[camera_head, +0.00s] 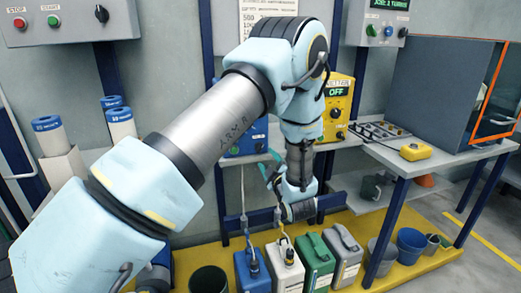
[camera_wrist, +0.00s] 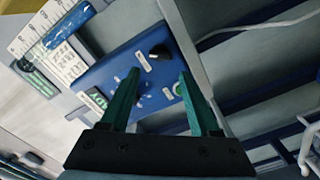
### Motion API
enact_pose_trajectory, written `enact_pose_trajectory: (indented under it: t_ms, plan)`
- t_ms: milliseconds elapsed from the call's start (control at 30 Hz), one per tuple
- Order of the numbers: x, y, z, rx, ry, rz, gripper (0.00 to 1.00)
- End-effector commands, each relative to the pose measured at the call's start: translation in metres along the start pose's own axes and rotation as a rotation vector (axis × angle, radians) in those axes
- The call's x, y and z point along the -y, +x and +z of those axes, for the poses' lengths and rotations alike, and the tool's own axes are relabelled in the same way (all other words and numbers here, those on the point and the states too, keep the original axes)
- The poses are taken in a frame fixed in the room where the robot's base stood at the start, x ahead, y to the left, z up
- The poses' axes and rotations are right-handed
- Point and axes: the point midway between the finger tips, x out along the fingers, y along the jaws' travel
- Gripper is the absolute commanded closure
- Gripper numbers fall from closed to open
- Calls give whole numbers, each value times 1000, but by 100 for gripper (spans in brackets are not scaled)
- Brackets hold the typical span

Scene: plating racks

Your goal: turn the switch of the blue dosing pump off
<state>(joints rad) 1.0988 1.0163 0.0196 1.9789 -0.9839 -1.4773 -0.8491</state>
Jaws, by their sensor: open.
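The blue dosing pump (camera_head: 245,148) is on the rack at the back, partly hidden by my arm in the head view. In the wrist view its blue front panel (camera_wrist: 158,94) is tilted in the picture. A black knob (camera_wrist: 159,52) with a small label beside it is on the panel, and a green display (camera_wrist: 97,98) shows at its lower left. My gripper (camera_wrist: 159,75) has green fingers spread apart with nothing between them. The knob appears between and just beyond the fingertips, not touched. In the head view my gripper (camera_head: 271,168) is in front of the pump's lower part.
A yellow unit (camera_head: 338,93) reading OFF is right of the pump. Blue, white, green and grey canisters (camera_head: 317,259) stand on the yellow floor tray below. Printed sheets (camera_wrist: 62,62) lie beyond the panel.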

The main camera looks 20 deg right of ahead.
Motion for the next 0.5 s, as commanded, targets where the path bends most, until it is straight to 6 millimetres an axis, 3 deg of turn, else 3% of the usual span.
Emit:
enact_pose_trajectory:
  t_ms: [200, 500]
  plan:
    - [-2, 43, -3, -3, 0, -1, 38]
    - [0, 75, -1, 0, 2, -1, 38]
